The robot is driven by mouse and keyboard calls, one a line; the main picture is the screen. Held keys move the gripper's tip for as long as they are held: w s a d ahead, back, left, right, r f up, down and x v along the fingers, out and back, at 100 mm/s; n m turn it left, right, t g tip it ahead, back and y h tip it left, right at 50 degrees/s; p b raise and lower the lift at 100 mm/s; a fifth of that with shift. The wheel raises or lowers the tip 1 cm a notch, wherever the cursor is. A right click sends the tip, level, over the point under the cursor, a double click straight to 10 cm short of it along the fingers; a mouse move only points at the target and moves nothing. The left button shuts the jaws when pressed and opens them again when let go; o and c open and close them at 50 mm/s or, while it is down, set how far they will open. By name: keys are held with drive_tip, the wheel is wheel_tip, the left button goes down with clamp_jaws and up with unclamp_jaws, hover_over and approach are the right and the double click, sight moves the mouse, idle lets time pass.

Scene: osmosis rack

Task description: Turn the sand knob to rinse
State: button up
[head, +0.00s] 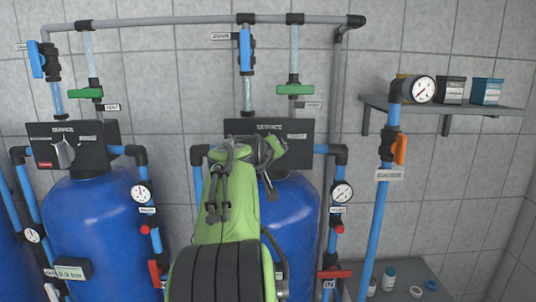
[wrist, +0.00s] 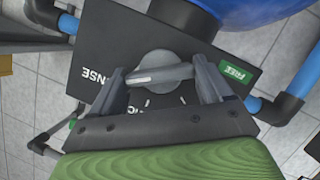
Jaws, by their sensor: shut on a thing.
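The knob (wrist: 158,72) is a round grey dial with a raised bar handle, on the dark control head (wrist: 105,35) of a blue tank. My gripper (wrist: 160,84) has one finger at each end of the bar and is shut on it. White lettering on the panel is partly covered; "NSE" shows at the left. In the head view my gripper (head: 262,152) is in front of the control head (head: 297,130) labelled "SERVICE" on the middle blue tank (head: 293,215). My arm hides this knob there. I cannot read a sand label.
Another blue tank (head: 95,215) at the left has its own control head and knob (head: 66,150). Blue pipes, gauges (head: 342,192) and red valve handles flank the tanks. A shelf (head: 450,106) with small boxes is at the right. A green label (wrist: 236,73) is beside the knob.

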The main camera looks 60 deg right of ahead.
idle(0.5)
drive_tip(key=o, duration=1)
drive_tip(key=shift+t, duration=0.3)
drive_tip(key=b+v, duration=0.1)
drive_tip(key=v, duration=1.4)
drive_tip(key=shift+a+r+b, duration=0.3)
drive_tip(key=shift+b, duration=0.1)
